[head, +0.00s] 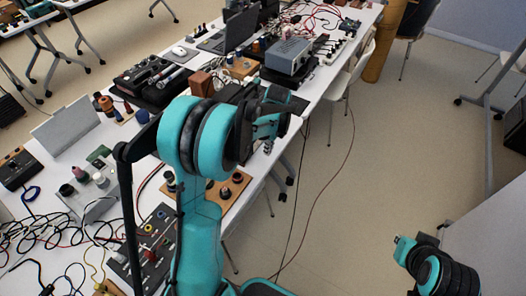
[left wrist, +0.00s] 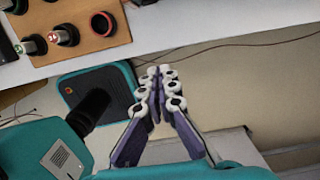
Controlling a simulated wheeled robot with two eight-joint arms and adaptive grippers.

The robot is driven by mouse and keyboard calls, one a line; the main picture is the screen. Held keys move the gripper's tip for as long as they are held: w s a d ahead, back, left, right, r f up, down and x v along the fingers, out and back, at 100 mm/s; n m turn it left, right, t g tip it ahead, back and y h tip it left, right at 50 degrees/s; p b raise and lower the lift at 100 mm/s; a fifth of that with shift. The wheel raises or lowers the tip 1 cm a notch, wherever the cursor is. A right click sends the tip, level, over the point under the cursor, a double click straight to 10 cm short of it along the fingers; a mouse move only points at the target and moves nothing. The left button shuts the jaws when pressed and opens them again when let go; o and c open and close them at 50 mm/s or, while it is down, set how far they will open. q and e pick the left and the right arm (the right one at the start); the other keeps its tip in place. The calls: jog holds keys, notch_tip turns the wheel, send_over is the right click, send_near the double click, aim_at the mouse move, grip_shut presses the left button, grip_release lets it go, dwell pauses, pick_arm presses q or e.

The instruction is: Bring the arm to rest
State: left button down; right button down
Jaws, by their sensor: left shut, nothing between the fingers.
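My left arm (head: 200,235) rises at the middle of the head view, teal and black, beside the long white table. Its gripper (head: 269,143) is partly hidden behind the wrist and hangs near the table's right edge. In the left wrist view the two purple fingers with white-ringed pads (left wrist: 160,78) meet at the tips, with nothing between them. My right arm (head: 440,272) shows only in part at the lower right of the head view; its gripper cannot be made out.
The white table (head: 232,215) carries a wooden block with dark round parts (head: 236,186), a grey box (head: 288,56), a laptop (head: 228,38) and loose cables (head: 40,238). A white chair (head: 350,82) stands at its right side. The beige floor (head: 370,170) is open to the right.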

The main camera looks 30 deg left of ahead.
pick_arm(q)
jog(key=shift+d+r, duration=0.2)
jog(key=shift+r, duration=0.25)
jog(key=s+d+r+n+t, duration=0.3)
jog(key=s+d+r+n, duration=0.2)
jog(key=s+r+n, duration=0.4)
jog(key=s+d+r+n+t+h, duration=0.1)
jog(key=s+d+n+t, duration=0.3)
jog(key=s+n, duration=0.5)
jog(key=shift+s+d+r+n, duration=0.15)
jog(key=shift+s+r+n, duration=0.25)
jog(key=shift+s+r, duration=0.25)
jog(key=shift+f, duration=0.1)
